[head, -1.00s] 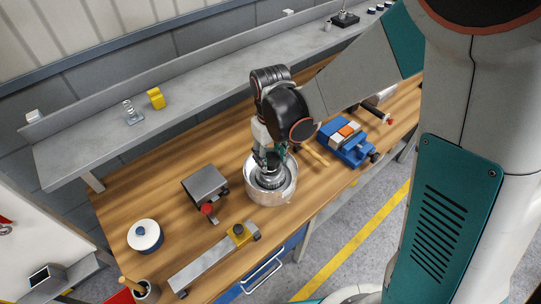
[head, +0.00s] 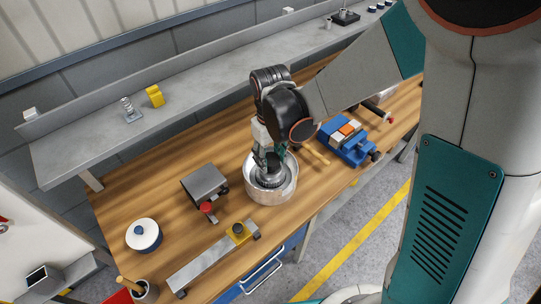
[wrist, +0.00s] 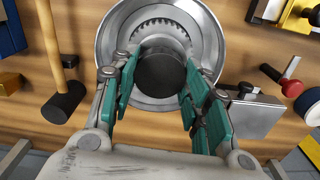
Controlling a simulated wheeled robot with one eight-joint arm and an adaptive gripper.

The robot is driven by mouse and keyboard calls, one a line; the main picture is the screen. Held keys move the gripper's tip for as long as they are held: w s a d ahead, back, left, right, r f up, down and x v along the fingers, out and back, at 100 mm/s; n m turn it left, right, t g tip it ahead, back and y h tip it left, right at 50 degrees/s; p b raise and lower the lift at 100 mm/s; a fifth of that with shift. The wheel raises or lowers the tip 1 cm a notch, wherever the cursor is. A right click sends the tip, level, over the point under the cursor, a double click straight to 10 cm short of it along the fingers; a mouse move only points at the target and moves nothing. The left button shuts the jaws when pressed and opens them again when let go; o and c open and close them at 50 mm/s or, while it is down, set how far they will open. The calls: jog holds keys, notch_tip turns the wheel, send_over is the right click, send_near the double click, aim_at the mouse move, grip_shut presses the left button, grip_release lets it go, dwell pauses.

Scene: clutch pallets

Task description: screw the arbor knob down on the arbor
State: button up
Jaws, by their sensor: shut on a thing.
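The arbor knob is a dark, round cylinder (wrist: 160,70) in the wrist view. My gripper (wrist: 161,78) is shut on it, with teal finger pads on its left and right sides. The knob stands over the middle of a round silver housing (wrist: 105,40) with a toothed ring inside. The arbor is hidden under the knob, so I cannot tell how far down the knob sits. In the head view, my gripper (head: 269,156) points down into the silver housing (head: 271,195) on the wooden bench.
A grey block with a red knob (head: 205,184) stands left of the housing. A long metal bar with a yellow block (head: 205,262) lies in front. A blue vise (head: 345,148) and a mallet (head: 314,153) are to the right.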

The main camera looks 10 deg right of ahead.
jog(key=shift+f+b, duration=0.35)
dwell(0.4)
jog(key=o, duration=1.1)
jog(key=c, duration=1)
jog(key=m+b, duration=0.1)
jog(key=m, duration=0.9)
jog(key=shift+b, duration=0.4)
